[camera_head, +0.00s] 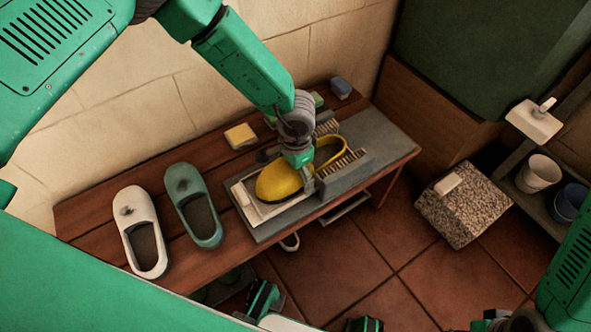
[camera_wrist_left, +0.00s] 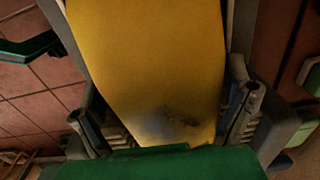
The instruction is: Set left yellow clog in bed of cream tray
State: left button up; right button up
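The yellow clog (camera_head: 280,181) lies with its toe over the cream tray (camera_head: 249,207) and its open heel between two brushes. It fills the middle of the left wrist view (camera_wrist_left: 150,60), where a dark smudge shows on it. My left gripper (camera_head: 306,177) is down over the clog's middle, pointing downward. In the left wrist view its fingers (camera_wrist_left: 165,115) stand on both sides of the clog, very close to it. Whether they press on it cannot be told. My right arm is at the lower right edge; its fingers are not clear.
The brush stand (camera_head: 345,178) borders the clog. A teal clog (camera_head: 207,226) and a white clog (camera_head: 150,257) lie left on the wooden bench (camera_head: 92,211). A yellow sponge (camera_head: 240,136) and a blue block (camera_head: 340,87) lie behind. A speckled block (camera_head: 462,217) stands right on the tiled floor.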

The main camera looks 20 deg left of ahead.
pick_arm(q)
jog(key=shift+r, duration=0.1)
jog(key=shift+r, duration=0.25)
notch_tip(320, 180, up, 11)
jog(key=shift+d+r, duration=0.15)
jog(key=s+a+f+p, duration=0.1)
jog(key=s+a+f+n+y+p, duration=0.1)
jog(key=s+a, duration=0.1)
jog(key=s+a+f+t+y+p, duration=0.1)
jog(key=a, duration=0.1)
jog(key=shift+s, duration=0.15)
jog(key=s+a+r+n+h+p, duration=0.1)
jog(key=s+a+n+p, duration=0.2)
jog(key=s, duration=0.8)
jog(key=s+a+r+n+h+p, duration=0.1)
jog(key=s+a+n+p, duration=0.2)
jog(key=s, duration=0.8)
jog(key=shift+a+r+g+p, duration=0.35)
jog(key=shift+a+p, duration=0.35)
jog(key=shift+a, duration=0.35)
